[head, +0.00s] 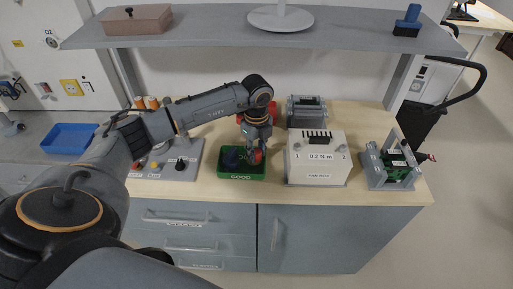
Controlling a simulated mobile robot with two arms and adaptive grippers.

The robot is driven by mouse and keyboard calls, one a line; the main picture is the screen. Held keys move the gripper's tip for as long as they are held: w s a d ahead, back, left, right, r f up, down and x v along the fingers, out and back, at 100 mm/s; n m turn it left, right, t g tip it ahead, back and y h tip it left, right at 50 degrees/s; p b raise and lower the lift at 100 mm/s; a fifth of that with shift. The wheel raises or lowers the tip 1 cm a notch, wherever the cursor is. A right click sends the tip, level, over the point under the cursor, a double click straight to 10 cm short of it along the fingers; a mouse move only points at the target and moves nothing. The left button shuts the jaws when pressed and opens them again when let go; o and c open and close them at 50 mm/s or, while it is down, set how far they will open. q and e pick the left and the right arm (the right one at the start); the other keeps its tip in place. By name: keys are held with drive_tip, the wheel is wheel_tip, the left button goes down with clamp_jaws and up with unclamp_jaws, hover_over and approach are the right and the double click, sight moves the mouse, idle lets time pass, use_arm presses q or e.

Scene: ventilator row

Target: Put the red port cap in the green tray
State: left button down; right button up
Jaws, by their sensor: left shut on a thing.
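The green tray (240,177), labelled GOOD, sits on the wooden worktop near its front edge. My left gripper (257,154) points down over the tray's right part. It is shut on a small red piece, which appears to be the red port cap (258,157). The fingers partly hide the cap, and I cannot tell whether it touches the tray floor. A dark blue round piece (231,159) is in the tray's left part. My right gripper is out of view.
A white box (318,170) marked 0.2 N m stands right of the tray. A green-board fixture (392,168) is farther right. A grey panel with knobs (167,160) and a blue tray (69,139) are left. A grey shelf (220,27) hangs above.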

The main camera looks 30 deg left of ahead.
sight(257, 151)
use_arm(q)
drive_tip(key=shift+f, duration=0.1)
drive_tip(key=shift+f+b, duration=0.4)
drive_tip(key=c, duration=1.1)
unclamp_jaws()
drive_tip(key=shift+o, duration=0.2)
drive_tip(key=shift+r, duration=0.2)
wheel_tip(257, 151, up, 12)
drive_tip(key=b, duration=0.2)
drive_tip(key=shift+r+b, duration=0.25)
drive_tip(key=shift+b, duration=0.15)
